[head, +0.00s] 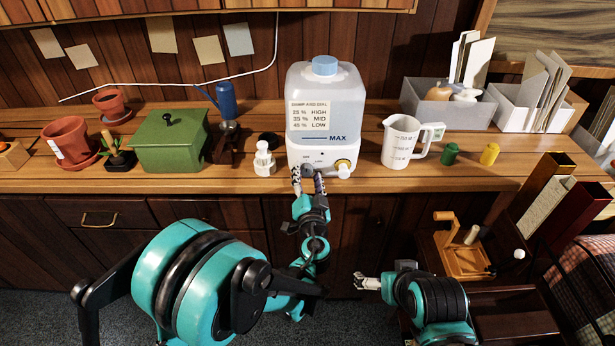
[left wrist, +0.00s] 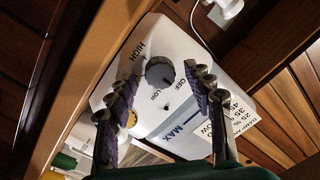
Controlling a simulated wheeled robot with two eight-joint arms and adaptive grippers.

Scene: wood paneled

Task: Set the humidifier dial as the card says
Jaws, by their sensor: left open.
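The humidifier (head: 345,95) stands on the wooden counter, with a clear tank, blue cap and white base. A card (head: 310,115) on the tank pairs 25 % with HIGH, 35 % with MID and 45 % with LOW. The dark grey dial (left wrist: 160,71) is on the base, with HIGH, LOW and OFF labels around it; its setting is unclear. A yellow-rimmed gauge (head: 343,168) sits right of the dial; its reading is too small. My left gripper (head: 308,180) is open before the base, its fingers either side of the dial in the wrist view. My right gripper (head: 367,283) is low, right of it.
A white jug (head: 402,142) and green and yellow small containers stand right of the humidifier. Paper holders (head: 449,108) are at the back right.

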